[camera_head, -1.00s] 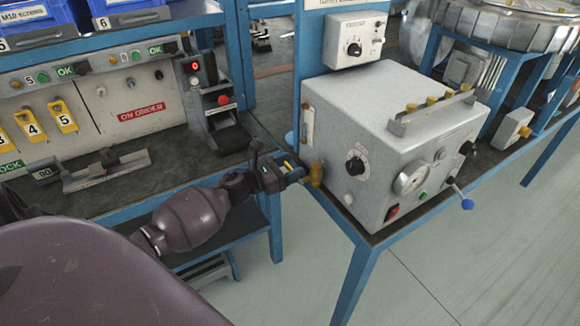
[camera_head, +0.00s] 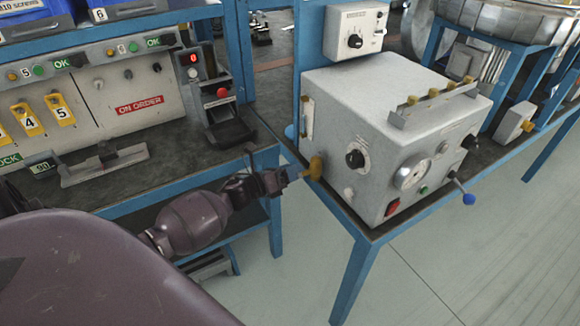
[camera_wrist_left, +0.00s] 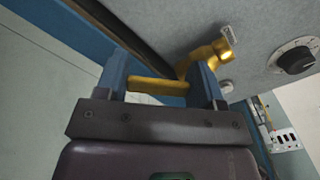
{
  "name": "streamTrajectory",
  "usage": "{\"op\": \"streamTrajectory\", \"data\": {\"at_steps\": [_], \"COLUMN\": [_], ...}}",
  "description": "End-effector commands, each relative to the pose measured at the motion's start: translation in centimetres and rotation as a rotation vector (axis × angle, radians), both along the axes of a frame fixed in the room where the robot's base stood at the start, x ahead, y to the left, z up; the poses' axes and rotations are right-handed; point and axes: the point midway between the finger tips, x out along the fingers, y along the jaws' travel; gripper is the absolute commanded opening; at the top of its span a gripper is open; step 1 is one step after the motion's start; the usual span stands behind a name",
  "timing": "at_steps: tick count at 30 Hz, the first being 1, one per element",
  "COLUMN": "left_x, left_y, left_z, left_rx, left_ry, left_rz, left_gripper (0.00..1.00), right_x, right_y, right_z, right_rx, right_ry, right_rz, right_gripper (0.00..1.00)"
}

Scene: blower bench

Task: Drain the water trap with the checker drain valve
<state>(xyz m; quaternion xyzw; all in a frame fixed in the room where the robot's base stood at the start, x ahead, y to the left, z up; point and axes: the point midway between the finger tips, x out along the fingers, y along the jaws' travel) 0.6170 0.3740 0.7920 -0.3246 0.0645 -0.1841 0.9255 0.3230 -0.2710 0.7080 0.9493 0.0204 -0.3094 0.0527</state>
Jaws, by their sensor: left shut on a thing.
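The checker (camera_head: 385,130) is a grey box on the bench with dials, a gauge and switches. My left gripper (camera_head: 292,176) is at the valve. In the left wrist view its two blue fingers (camera_wrist_left: 160,86) are on either side of the valve's yellow lever (camera_wrist_left: 157,87), shut on it. I cannot tell which part is the water trap; a small clear tube (camera_head: 307,117) is on the checker's left side. My right gripper is not in view.
The left bench holds a red-button stand (camera_head: 222,108) and a yellow-tag panel (camera_head: 105,100). Open floor (camera_head: 310,265) lies below.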

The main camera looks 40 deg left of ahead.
Motion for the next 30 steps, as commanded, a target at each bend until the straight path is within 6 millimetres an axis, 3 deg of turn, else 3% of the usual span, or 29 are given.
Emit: {"op": "streamTrajectory", "data": {"at_steps": [18, 30], "left_x": [-0.8, -1.1], "left_y": [-1.9, -2.7], "left_z": [-2.0, -2.5], "left_rx": [-0.497, -0.65], "left_ry": [0.205, 0.269], "left_rz": [0.001, 0.001], "left_gripper": [0.2, 0.2], "right_x": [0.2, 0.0], "right_y": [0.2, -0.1], "right_z": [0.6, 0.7], "right_rx": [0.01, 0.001], "right_ry": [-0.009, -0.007], "right_rz": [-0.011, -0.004], "right_gripper": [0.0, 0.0]}}
